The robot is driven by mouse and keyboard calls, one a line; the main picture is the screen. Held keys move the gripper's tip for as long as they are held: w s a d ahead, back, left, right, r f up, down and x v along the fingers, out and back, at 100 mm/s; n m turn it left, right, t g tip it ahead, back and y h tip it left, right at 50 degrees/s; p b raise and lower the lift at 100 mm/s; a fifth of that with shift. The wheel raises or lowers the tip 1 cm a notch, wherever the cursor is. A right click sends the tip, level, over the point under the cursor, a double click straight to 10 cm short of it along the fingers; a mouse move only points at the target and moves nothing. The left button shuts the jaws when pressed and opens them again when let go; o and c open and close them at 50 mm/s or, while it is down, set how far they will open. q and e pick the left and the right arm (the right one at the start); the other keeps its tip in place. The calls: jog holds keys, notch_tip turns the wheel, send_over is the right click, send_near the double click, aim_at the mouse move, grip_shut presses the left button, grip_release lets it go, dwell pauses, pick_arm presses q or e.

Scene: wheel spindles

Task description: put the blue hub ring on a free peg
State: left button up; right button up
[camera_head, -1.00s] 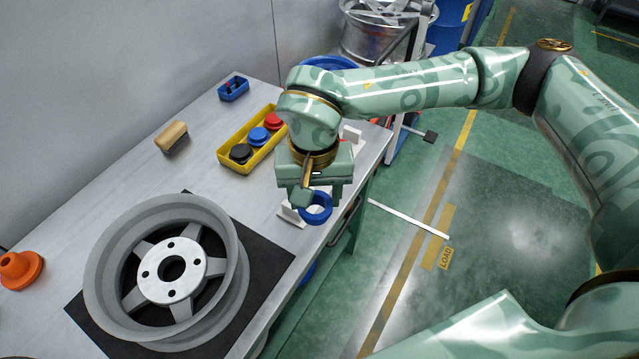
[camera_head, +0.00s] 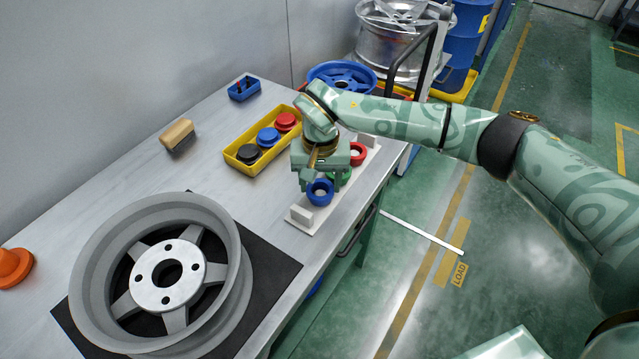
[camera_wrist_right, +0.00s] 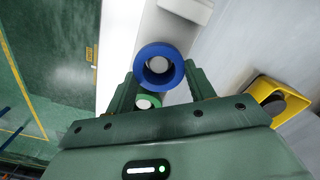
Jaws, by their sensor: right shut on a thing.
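The blue hub ring (camera_head: 320,192) is between the fingers of my right gripper (camera_head: 322,181), which is shut on it, over the near part of a white peg board (camera_head: 301,227). In the right wrist view the ring (camera_wrist_right: 144,66) is at the fingertips (camera_wrist_right: 160,76), and a pale round peg end (camera_wrist_right: 158,64) shows through its hole. I cannot tell whether the ring is around the peg or still above it. A green ring (camera_head: 343,178) and a red ring (camera_head: 358,154) sit farther along the board. My left gripper is not in view.
A yellow tray (camera_head: 232,159) holds black, blue and red round parts. A wheel rim (camera_head: 90,270) lies on a dark mat (camera_head: 268,272) at the near left. A wooden-backed brush (camera_head: 177,133) and a small blue box (camera_head: 243,89) stand farther back. The bench's right edge is close beside the board.

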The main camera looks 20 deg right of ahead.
jog(key=shift+f, duration=0.25)
jog(key=shift+f, duration=0.1)
jog(key=o, duration=1.2)
jog(key=shift+c, duration=0.2)
notch_tip(320, 180, up, 12)
jog(key=p, duration=0.3)
